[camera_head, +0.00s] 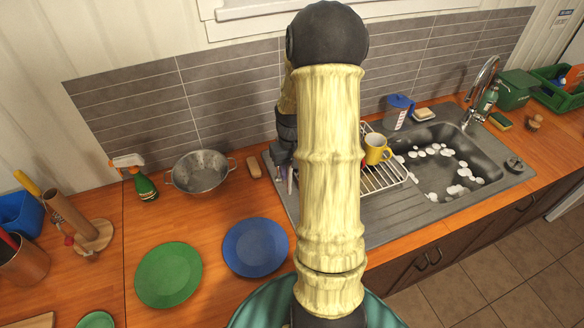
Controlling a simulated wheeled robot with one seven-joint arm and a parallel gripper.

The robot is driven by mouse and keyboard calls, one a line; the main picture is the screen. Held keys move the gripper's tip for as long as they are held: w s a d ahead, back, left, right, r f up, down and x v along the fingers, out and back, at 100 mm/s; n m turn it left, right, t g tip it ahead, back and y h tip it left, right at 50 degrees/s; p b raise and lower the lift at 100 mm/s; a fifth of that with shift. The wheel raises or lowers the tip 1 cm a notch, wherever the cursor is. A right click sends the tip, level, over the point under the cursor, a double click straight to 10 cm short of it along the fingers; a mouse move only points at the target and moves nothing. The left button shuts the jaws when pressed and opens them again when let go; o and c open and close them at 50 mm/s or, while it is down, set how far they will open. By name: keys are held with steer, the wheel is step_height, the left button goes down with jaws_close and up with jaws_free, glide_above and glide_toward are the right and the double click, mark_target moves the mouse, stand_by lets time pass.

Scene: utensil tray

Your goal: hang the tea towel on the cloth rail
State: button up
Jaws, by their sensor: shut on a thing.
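My gripper (285,174) points down at the left edge of the sink unit, beside the dish rack (392,184). My thick pale arm hides much of it and part of the rack. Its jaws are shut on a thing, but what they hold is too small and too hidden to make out. I cannot pick out a tea towel or a cloth rail in this view; either may be behind my arm or out of frame.
A yellow mug (377,149) stands at the rack. Left of my arm are a colander (200,171), a blue plate (255,247), a green plate (168,275) and a spray bottle (144,185). The sink (450,165) holds suds. Some wooden counter between the left-hand items is bare.

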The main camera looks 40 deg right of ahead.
steer(key=shift+f, duration=0.3)
steer(key=o, duration=1.1)
steer(key=shift+o, duration=0.2)
steer(key=shift+r, duration=0.1)
step_height(320, 180, up, 17)
steer(key=b, duration=0.3)
steer(key=shift+r, duration=0.15)
